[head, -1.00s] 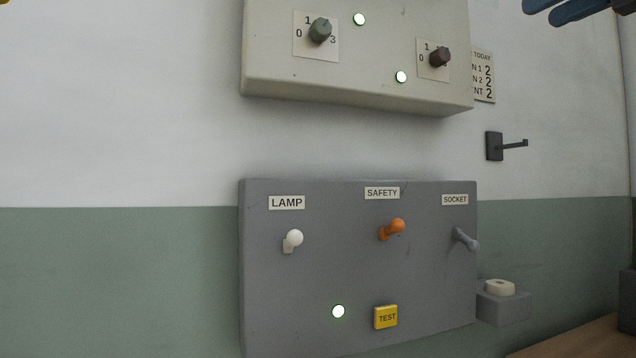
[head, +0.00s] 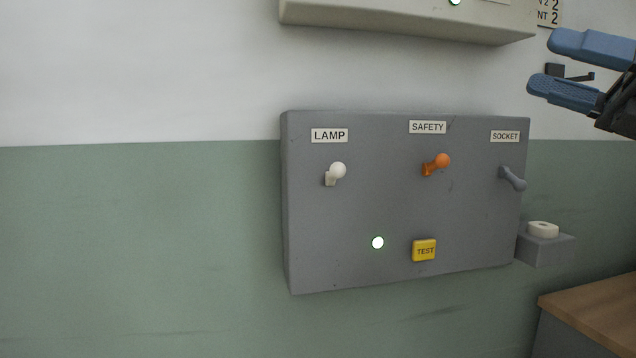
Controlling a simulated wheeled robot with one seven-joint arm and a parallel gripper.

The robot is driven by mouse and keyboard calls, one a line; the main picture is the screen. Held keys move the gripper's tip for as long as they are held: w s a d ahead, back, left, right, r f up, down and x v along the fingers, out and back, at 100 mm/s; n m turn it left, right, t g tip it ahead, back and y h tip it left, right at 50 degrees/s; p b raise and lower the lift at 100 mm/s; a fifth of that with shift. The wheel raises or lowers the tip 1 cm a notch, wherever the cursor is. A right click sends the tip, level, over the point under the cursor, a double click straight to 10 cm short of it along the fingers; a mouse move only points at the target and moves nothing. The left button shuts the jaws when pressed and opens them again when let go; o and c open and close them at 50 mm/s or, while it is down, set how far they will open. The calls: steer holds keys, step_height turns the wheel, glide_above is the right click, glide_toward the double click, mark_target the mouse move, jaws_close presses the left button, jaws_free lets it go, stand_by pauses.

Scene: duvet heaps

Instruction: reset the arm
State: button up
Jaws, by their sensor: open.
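My gripper (head: 540,63) is at the upper right of the head view, with two blue fingers apart and nothing between them. It is in front of the wall, to the right of and above the grey panel (head: 330,265). The panel carries a white LAMP lever (head: 337,172), an orange SAFETY lever (head: 438,163) and a grey SOCKET lever (head: 513,178). Below them are a lit round light (head: 377,242) and a yellow TEST button (head: 424,250). The rest of my arm is out of view.
A pale box (head: 400,18) is on the wall above, cut off by the top edge. A dark hook (head: 580,76) is partly hidden behind my gripper. A small grey ledge (head: 546,250) holds a white ring-like piece (head: 543,229). A wooden top (head: 600,305) is at lower right.

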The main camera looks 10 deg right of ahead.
steer(key=s+a+f+m+t+h+p, duration=0.1)
steer(key=s+a+f+m+t+h, duration=0.3)
steer(key=f+m, duration=0.55)
steer(key=s+a+f+m+t+h, duration=0.3)
steer(key=s+f+m+t+h, duration=0.15)
steer(key=f+m, duration=0.55)
steer(key=s+a+f+m+t+h+p, duration=0.1)
steer(key=s+a+f+m+t+h, duration=0.3)
steer(key=f+m, duration=0.55)
steer(key=s+a+f+m+g+h, duration=0.1)
steer(key=s+f+m+g, duration=0.4)
steer(key=s, duration=0.5)
steer(key=s+f+m+g+h, duration=0.2)
steer(key=s+f+m+g, duration=0.2)
steer(key=s+f+g, duration=0.3)
steer(key=s+f, duration=0.3)
steer(key=s, duration=0.1)
steer(key=shift+s+a+f+m, duration=0.2)
steer(key=shift+s+a+m, duration=0.05)
steer(key=shift+a+m, duration=0.15)
steer(key=shift+g+h, duration=0.25)
